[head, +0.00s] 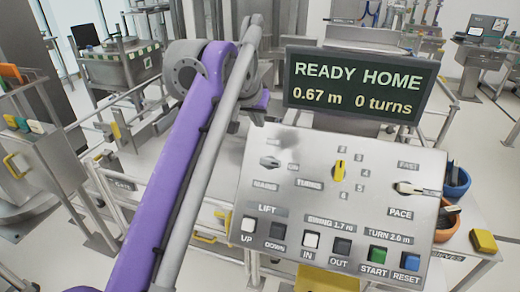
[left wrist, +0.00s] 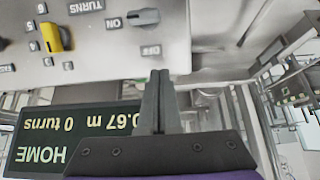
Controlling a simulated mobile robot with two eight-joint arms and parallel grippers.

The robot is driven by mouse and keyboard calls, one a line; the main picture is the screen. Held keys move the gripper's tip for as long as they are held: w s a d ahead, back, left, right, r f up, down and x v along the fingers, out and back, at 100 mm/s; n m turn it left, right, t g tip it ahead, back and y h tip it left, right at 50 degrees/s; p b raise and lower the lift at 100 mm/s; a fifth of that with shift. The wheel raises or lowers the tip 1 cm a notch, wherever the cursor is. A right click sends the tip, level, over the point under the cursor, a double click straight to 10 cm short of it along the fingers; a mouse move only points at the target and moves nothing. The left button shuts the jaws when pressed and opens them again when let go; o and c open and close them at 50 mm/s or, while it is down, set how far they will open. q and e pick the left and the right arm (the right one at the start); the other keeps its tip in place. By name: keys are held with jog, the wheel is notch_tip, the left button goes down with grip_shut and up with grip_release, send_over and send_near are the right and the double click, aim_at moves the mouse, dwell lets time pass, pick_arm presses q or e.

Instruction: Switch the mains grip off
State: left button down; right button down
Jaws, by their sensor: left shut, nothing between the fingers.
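The mains grip (head: 270,162) is a small grey knob at the upper left of the sloping control panel (head: 250,200). In the left wrist view the grip (left wrist: 143,17) shows upside down, its long side lying toward the ON mark (left wrist: 113,22). The OFF mark (left wrist: 150,50) lies between it and my fingertips. My left gripper (left wrist: 158,74) is shut and empty, its fingers apart from the grip. In the head view the gripper (head: 262,116) is small, near the panel's top left edge; its fingertips are hard to make out. My right gripper is not in view.
A yellow turns knob (head: 340,170) and a pace lever (head: 405,188) sit on the panel, above a row of push buttons. A display (head: 355,85) behind it reads READY HOME, 0.67 m, 0 turns. Blue (head: 457,182) and orange (head: 446,218) pots stand right of the panel.

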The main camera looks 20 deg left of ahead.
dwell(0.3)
pick_arm(q)
jog(key=b, duration=0.1)
send_over(270, 163)
jog(key=w+a, duration=0.3)
jog(key=w, duration=0.1)
jog(key=f, duration=0.8)
jog(key=shift+s+d+f, duration=0.1)
jog(key=shift+s+d, duration=0.1)
jog(key=shift+d, duration=0.05)
jog(key=s+f, duration=0.2)
jog(key=shift+s+f+b, duration=0.3)
jog(key=shift+s+b, duration=0.05)
jog(key=shift+f, duration=0.15)
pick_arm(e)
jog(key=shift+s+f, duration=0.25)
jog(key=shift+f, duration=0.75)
pick_arm(q)
jog(key=shift+w, duration=0.1)
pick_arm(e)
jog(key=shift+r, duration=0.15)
pick_arm(q)
jog(key=shift+a+n, duration=0.15)
jog(key=shift+n, duration=0.15)
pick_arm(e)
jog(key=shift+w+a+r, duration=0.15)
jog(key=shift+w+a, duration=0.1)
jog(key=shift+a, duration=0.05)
